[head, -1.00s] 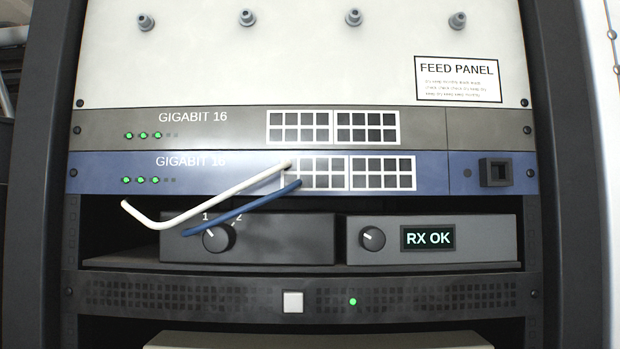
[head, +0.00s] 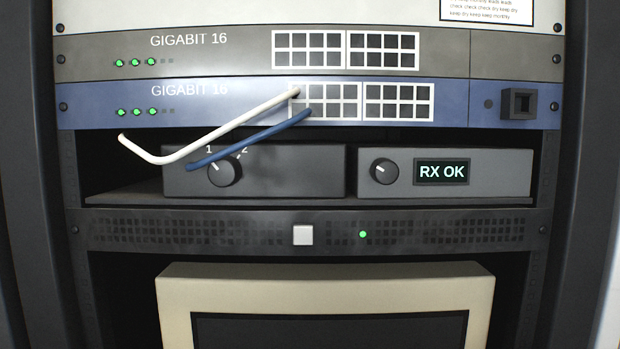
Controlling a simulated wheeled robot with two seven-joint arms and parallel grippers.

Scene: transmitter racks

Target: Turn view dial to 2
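The view dial (head: 224,172) is a dark round knob on the front of a dark box (head: 300,172) on the rack shelf. The marks 1 and 2 stand above it, 1 at the upper left and 2 at the upper right. Its white pointer line points to the upper left, toward 1. A blue cable (head: 250,139) and a white cable (head: 215,127) hang from the blue switch and pass in front of the box's upper left part, close to the dial. Neither of my grippers is in view.
Right of the dial box is a grey unit (head: 510,180) with a small knob (head: 383,171) and an RX OK display (head: 441,171). Above is the blue GIGABIT 16 switch (head: 240,107). Below are a vented panel with a white button (head: 303,235) and a beige-framed monitor (head: 330,276).

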